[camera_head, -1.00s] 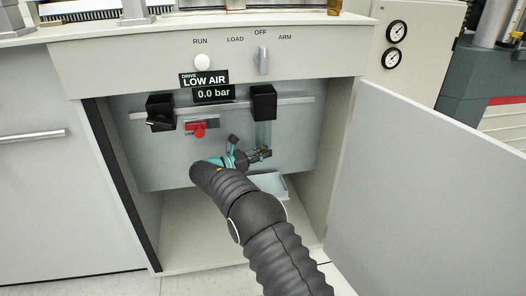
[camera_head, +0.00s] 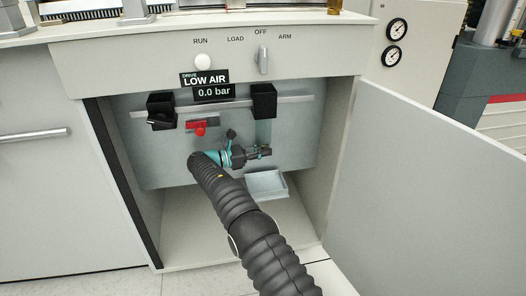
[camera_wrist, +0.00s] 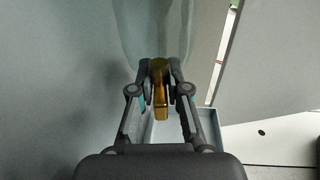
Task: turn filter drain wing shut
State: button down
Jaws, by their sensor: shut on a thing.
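The brass drain wing (camera_wrist: 160,85) shows in the wrist view, upright between my two fingertips. My gripper (camera_wrist: 160,72) is shut on it, one finger on each side. In the head view my gripper (camera_head: 264,152) reaches in from the left, under the right black block, and the wing itself is hidden there. The clear filter bowl (camera_wrist: 158,25) is just above the wing in the wrist view. The filter's black head (camera_head: 264,101) hangs on the rail in the head view. Whether the wing is turned fully across cannot be told.
A pale drip tray (camera_head: 267,184) sits below my gripper. The open cabinet door (camera_head: 430,185) stands at the right. The display (camera_head: 214,94) reads 0.0 bar.

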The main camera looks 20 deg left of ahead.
dwell(0.3)
jog(key=c, duration=1.5)
grip_release()
jog(key=shift+n+t+y+b, duration=0.6)
jog(key=shift+n+t+y, duration=0.6)
jog(key=shift+t+y, duration=0.1)
